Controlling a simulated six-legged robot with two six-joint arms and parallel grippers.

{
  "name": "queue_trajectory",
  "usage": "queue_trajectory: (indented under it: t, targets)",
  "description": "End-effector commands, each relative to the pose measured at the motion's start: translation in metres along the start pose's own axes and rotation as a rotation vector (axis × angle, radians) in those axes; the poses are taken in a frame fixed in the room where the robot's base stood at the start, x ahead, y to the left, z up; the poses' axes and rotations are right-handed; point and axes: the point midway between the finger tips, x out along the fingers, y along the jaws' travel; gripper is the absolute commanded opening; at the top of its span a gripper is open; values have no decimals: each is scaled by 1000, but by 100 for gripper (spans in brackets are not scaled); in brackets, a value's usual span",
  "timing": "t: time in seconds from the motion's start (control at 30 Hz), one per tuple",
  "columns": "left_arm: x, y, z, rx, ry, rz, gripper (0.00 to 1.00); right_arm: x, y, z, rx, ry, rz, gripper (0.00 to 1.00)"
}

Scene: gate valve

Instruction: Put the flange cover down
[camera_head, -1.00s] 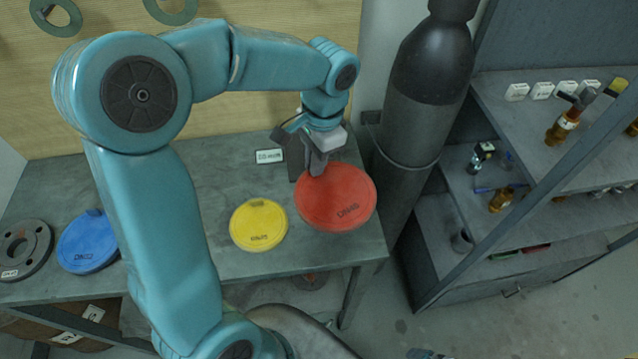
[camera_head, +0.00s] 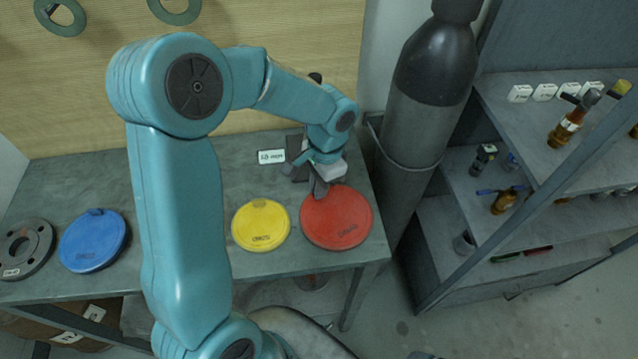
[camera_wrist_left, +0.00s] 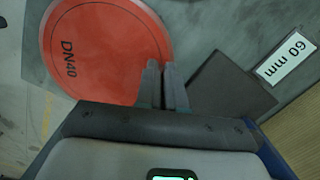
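The red flange cover (camera_head: 336,218), marked DN40, is flat at the right end of the grey workbench (camera_head: 190,262); it is on the top or just above it, I cannot tell which. My left gripper (camera_head: 319,188) is at the cover's far edge, fingers pointing down. In the left wrist view, the fingers (camera_wrist_left: 164,82) are close together at the edge of the red cover (camera_wrist_left: 105,45). They look closed on its tab, which they hide. My right gripper is out of view.
A yellow cover (camera_head: 261,226) lies close left of the red one. A blue cover (camera_head: 93,241) and a grey flange (camera_head: 24,249) lie further left. A 60 mm label (camera_wrist_left: 287,57) is behind the gripper. A dark cylinder (camera_head: 424,110) stands right of the bench.

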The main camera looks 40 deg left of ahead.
Motion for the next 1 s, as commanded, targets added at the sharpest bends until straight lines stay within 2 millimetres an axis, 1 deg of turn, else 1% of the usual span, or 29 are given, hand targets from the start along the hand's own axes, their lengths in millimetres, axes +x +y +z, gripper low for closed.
queue_trajectory:
  t: [0.03,0.07,0.33,0.43,0.47,0.57,0.8,0.9,1.0]
  targets:
    - [0,0,0,0,0,0,24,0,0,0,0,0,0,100]
    - [0,0,0,0,0,0,33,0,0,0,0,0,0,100]
    - [-1,0,0,0,0,0,33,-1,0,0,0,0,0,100]
    - [-8,0,1,0,1,0,33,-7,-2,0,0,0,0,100]
    - [-9,0,0,0,3,-2,33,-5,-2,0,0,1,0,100]
    - [-27,0,0,-1,6,-3,33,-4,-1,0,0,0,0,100]
    - [-84,0,-1,0,7,-3,33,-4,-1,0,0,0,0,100]
    - [-103,0,0,1,5,-1,33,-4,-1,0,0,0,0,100]
    - [-116,0,0,1,2,-1,33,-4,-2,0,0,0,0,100]
